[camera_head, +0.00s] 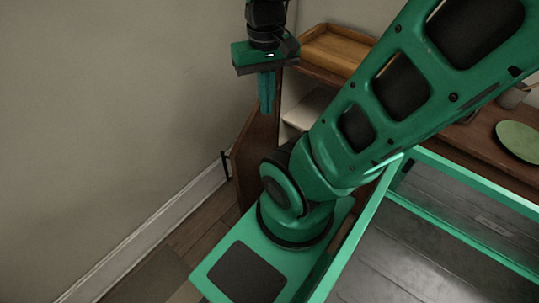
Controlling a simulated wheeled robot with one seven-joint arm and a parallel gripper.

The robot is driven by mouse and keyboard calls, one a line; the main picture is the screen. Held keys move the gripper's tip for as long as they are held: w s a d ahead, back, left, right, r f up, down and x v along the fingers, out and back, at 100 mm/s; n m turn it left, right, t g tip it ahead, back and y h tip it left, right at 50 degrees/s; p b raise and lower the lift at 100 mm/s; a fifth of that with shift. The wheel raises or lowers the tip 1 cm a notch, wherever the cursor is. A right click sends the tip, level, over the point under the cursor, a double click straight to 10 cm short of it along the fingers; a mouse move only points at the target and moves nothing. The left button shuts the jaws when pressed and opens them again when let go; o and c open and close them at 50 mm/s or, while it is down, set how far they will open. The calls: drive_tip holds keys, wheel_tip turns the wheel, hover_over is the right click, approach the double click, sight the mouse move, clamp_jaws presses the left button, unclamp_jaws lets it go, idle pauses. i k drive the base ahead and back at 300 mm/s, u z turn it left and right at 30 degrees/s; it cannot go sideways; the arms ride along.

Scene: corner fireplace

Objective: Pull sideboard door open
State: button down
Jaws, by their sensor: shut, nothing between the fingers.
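The sideboard (460,134) is dark wood and stands at the right, partly hidden behind my arm. Its door (258,150) is a brown wooden panel that stands swung out at the sideboard's left end, with a dark bar handle (226,166) on its left face. Pale shelves (308,107) show inside the opening. My gripper (266,108) points down at the top edge of the door, its green fingers together and empty. Whether the fingers touch the door I cannot tell. The lower part of the door is hidden by my arm.
A wooden tray (335,50) and a green plate (519,140) lie on the sideboard top. A plain wall (110,110) with a white baseboard (150,232) runs close along the left. A strip of wood floor (205,225) is free between the baseboard and my base.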

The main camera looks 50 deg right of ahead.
sight(258, 138)
drive_tip(key=k, duration=1.85)
drive_tip(key=u, duration=0.4)
drive_tip(key=i, duration=1)
